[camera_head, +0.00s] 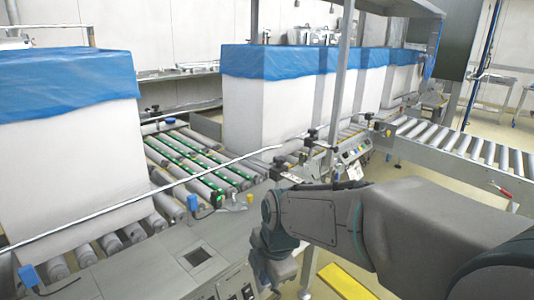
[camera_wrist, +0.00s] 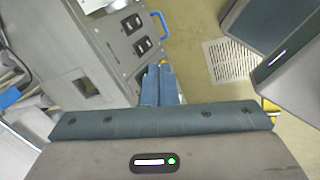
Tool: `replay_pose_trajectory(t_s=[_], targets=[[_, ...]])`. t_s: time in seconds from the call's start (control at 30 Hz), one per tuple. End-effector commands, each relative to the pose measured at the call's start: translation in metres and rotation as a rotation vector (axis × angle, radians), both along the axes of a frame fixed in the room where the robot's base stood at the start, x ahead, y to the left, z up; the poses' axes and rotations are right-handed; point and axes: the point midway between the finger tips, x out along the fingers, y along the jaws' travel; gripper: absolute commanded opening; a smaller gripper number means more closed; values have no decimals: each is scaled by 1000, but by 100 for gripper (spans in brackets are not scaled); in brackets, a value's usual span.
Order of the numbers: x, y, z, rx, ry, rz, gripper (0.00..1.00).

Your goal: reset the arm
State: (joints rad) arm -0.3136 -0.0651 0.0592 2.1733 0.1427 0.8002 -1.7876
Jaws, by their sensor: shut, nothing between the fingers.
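My gripper (camera_wrist: 159,85) shows in the wrist view, its two blue-grey fingers side by side and touching. It is shut and empty. It points past a grey control panel (camera_wrist: 137,22) with dark switches, over the floor. In the head view my arm reaches in from the right and bends down near the front of the conveyor machine (camera_head: 165,262). My fingers are hidden in that view.
White boxes with blue liners stand on the conveyor line, one at the left (camera_head: 65,150) and others farther back (camera_head: 265,110). A pale rail (camera_head: 140,195) crosses above the rollers. A roller conveyor (camera_head: 460,148) runs at the right. A yellow strip (camera_head: 345,280) lies below my arm.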

Motion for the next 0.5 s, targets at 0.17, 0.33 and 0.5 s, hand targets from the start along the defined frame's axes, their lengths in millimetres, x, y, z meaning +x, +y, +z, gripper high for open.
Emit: replay_pose_trajectory(t_s=[0.17,0.33,0.5], targets=[[-14,-43,73,47,25,-382,0],[-31,-80,122,99,50,-747,0],[-52,-114,168,160,69,-1110,0]])
